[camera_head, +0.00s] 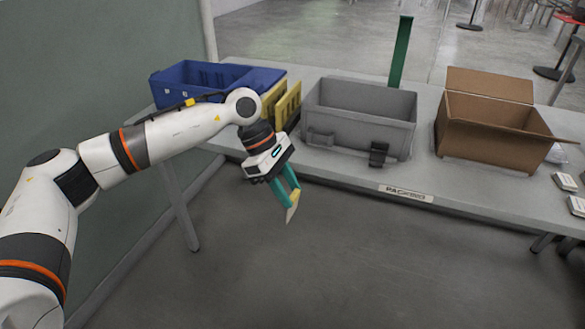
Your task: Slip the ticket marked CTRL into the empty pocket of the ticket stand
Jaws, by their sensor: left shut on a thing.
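My left gripper (288,193), with teal fingers, points down in front of the table, over the floor. It is shut on a thin, pale cream piece (291,213) that looks like a ticket and sticks out below the fingertips. No marking can be read on it, so I cannot tell if it is CTRL. I cannot clearly make out a ticket stand. A small dark item (379,154) stands at the table's front, against the grey crate (358,121). My right gripper is not in view.
The long grey table (330,168) has a "PACKING"-like label at its front edge. On it are a blue crate (182,77), a yellow bin (283,110), an open cardboard box (484,130) and small white blocks (565,182) at the right. A green post (400,52) rises behind.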

